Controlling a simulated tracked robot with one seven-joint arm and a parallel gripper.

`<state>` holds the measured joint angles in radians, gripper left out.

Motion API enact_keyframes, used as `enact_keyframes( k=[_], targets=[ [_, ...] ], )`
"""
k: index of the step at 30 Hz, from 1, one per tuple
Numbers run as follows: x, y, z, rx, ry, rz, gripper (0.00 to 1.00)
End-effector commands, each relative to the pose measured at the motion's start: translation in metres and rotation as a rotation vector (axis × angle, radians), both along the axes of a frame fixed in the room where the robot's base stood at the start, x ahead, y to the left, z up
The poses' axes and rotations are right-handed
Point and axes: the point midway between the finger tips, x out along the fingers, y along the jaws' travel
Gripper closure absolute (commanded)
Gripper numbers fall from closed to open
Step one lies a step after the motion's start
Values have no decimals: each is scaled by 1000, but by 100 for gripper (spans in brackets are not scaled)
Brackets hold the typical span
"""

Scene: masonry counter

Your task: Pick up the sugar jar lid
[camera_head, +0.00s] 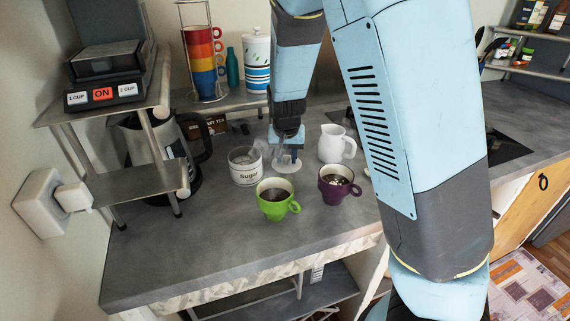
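The sugar jar (245,168) is a clear and white round pot with "Sugar" printed on it, standing on the grey counter. Its top looks open. A pale round disc (289,165), which looks like the jar lid, shows just right of the jar, directly below my gripper (285,152). My gripper points down, with its fingers at or just above the disc. The fingers are small and pale against the background, so I cannot tell whether they are apart or closed on the lid, nor whether the disc rests on the counter.
A green cup (274,206) and a purple cup (334,188) with dark contents stand in front. A white jug (333,144) is right of my gripper. A kettle (146,142) and metal shelf (137,184) are left. The front left counter is clear.

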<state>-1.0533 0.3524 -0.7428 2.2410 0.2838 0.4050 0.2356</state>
Motion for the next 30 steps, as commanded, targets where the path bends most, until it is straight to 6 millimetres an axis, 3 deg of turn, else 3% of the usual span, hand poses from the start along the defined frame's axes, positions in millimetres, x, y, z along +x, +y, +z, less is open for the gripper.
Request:
enact_keyframes(
  k=[10, 22, 30],
  targets=[
    [0, 0, 0, 0, 0, 0, 100],
    [0, 1, 4, 1, 0, 1, 100],
    [-5, -2, 38, 3, 1, 2, 100]
  ],
)
